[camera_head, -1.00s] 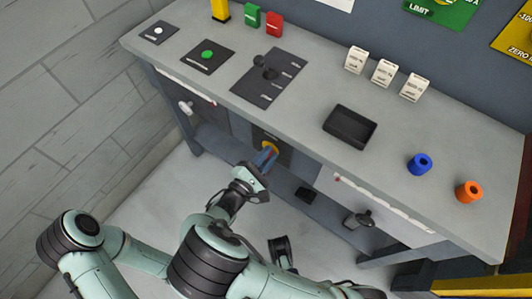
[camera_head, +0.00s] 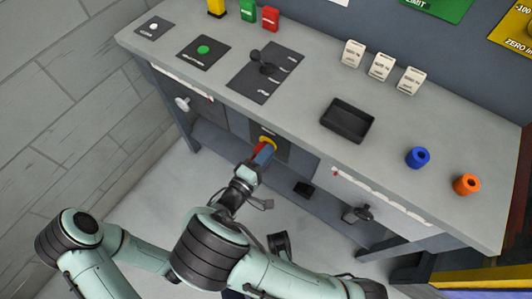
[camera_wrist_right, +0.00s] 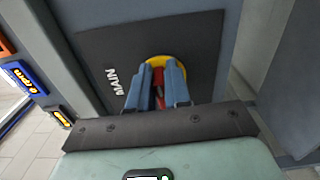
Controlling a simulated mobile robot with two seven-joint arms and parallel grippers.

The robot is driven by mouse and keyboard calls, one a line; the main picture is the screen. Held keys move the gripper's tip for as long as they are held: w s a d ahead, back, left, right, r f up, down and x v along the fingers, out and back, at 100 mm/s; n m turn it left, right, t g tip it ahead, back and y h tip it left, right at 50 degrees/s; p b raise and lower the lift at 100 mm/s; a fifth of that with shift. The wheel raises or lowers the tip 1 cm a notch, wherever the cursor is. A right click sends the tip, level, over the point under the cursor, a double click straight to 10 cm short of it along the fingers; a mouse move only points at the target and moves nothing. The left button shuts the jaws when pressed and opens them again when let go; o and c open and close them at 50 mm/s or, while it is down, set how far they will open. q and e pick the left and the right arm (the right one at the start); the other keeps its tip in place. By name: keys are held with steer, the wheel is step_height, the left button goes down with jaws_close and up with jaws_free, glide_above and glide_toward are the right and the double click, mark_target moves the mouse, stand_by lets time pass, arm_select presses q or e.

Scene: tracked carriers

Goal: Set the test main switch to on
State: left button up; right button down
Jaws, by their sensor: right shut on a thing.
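The main switch is on a dark plate (camera_wrist_right: 205,45) marked MAIN on the front of the bench. It has a yellow ring (camera_wrist_right: 165,61) and a red handle (camera_wrist_right: 159,94). The ring also shows in the head view (camera_head: 268,140). My right gripper (camera_wrist_right: 158,78) has its blue fingers on either side of the red handle, shut on it. In the head view my right gripper (camera_head: 264,152) reaches up to the plate from below. The fingers hide part of the handle, and I cannot read its set position. My left gripper does not show clearly.
The bench top holds a black tray (camera_head: 347,121), a blue cylinder (camera_head: 418,158), an orange cylinder (camera_head: 467,185) and a lever panel (camera_head: 265,70).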

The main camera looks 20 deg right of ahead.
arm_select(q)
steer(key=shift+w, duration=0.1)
arm_select(e)
steer(key=shift+f, duration=0.15)
stand_by(0.3)
steer(key=c, duration=1.2)
jaws_free()
steer(key=shift+o, duration=0.2)
steer(key=shift+a, duration=0.1)
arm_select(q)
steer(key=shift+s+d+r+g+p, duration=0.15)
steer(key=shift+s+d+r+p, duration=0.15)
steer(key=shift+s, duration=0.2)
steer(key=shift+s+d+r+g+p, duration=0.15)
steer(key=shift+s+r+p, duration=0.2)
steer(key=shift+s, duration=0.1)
arm_select(e)
steer(key=v, duration=1.3)
steer(key=shift+s, duration=0.15)
